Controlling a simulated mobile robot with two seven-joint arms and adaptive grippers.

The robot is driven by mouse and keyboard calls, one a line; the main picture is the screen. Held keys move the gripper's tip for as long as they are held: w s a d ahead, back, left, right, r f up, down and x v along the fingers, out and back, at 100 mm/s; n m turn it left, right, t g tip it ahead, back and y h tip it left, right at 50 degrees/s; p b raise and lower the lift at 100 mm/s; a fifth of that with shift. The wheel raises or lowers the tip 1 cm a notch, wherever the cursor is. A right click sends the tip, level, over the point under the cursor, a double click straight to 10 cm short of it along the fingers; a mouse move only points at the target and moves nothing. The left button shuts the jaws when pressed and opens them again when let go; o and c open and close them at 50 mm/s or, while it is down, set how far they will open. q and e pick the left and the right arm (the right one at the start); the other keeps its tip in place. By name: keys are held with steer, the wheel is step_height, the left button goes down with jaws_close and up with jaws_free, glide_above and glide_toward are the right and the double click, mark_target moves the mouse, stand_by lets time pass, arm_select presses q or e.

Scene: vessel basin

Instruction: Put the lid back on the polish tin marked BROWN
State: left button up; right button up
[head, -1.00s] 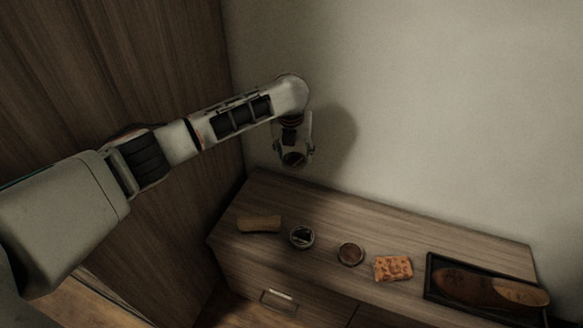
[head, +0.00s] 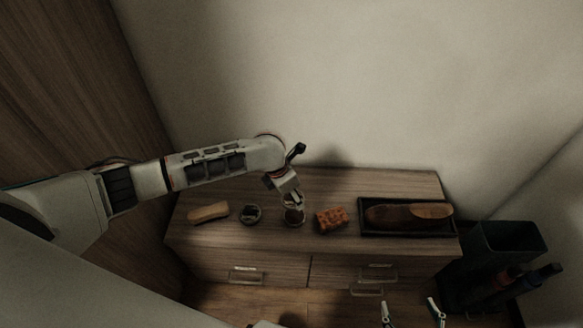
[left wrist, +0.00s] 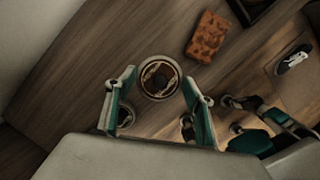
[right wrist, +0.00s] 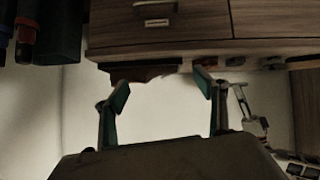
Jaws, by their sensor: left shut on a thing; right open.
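My left gripper (head: 292,203) is shut on a round lid with a dark middle and gold ring, which shows between its fingertips in the left wrist view (left wrist: 159,78). It is over the spot of the brown-topped tin (head: 294,216); the lid and fingers largely hide that tin. I cannot tell whether lid and tin touch, and no BROWN marking is readable. A second round tin (head: 250,214), open with dark contents, stands to the left. My right gripper (head: 410,310) is open and empty, low in front of the cabinet; it also shows in the right wrist view (right wrist: 160,90).
On the cabinet top (head: 350,181) are a tan wooden block or brush (head: 208,212) at the left, an orange patterned block (head: 332,220) close right of the tin, and a dark tray (head: 362,229) holding brown shoe-shaped pieces. A dark bin (head: 512,236) and bottles stand at the right.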

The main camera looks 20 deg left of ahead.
mark_target(292, 204)
arm_select(q)
steer(key=shift+s+d+f+m, duration=0.25)
steer(key=shift+s+d+m, duration=0.15)
steer(key=shift+s+d, duration=0.15)
steer(key=shift+f, duration=0.4)
steer(key=shift+s+f+b, duration=0.1)
steer(key=shift+f+b, duration=0.5)
step_height(292, 204, down, 2)
steer(key=shift+f+b, duration=0.2)
steer(key=shift+b, duration=0.55)
steer(key=shift+f+b, duration=0.4)
steer(key=shift+f, duration=0.65)
arm_select(e)
steer(key=f, duration=0.1)
steer(key=d+f, duration=0.1)
steer(key=f, duration=0.1)
steer(key=shift+s+d+f, duration=0.15)
steer(key=shift+s, duration=0.15)
arm_select(q)
steer(key=shift+r, duration=0.1)
steer(key=shift+f, duration=0.2)
